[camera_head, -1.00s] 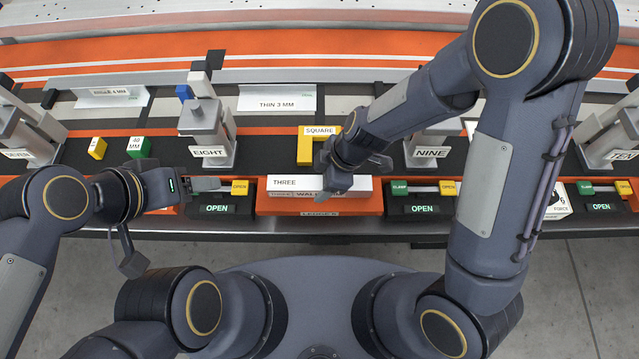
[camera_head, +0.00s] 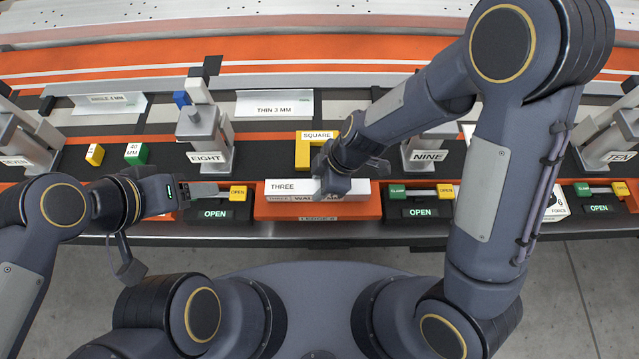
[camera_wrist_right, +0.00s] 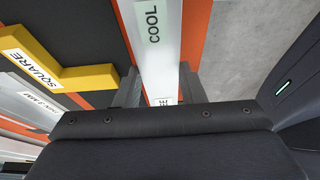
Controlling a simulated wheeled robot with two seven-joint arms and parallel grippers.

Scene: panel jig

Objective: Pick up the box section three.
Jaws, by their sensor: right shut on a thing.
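The box section three (camera_head: 290,187) is a long pale bar labelled THREE. It lies along the orange ledge block (camera_head: 268,210) at the front of the bench; I cannot tell if it is clear of the block. My right gripper (camera_head: 331,190) is shut on the bar right of its middle, hiding part of it. In the right wrist view the bar (camera_wrist_right: 155,50), marked COOL, runs between the two fingers (camera_wrist_right: 158,85). My left gripper (camera_head: 212,190) is beside the left clamp, apart from the bar; its jaw opening is unclear.
Clamp units showing OPEN stand left (camera_head: 215,214) and right (camera_head: 420,212) of the ledge block. A yellow square (camera_head: 303,150) lies behind the bar. Posts EIGHT (camera_head: 205,140) and NINE (camera_head: 425,152) stand farther back. Floor is clear in front of the bench.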

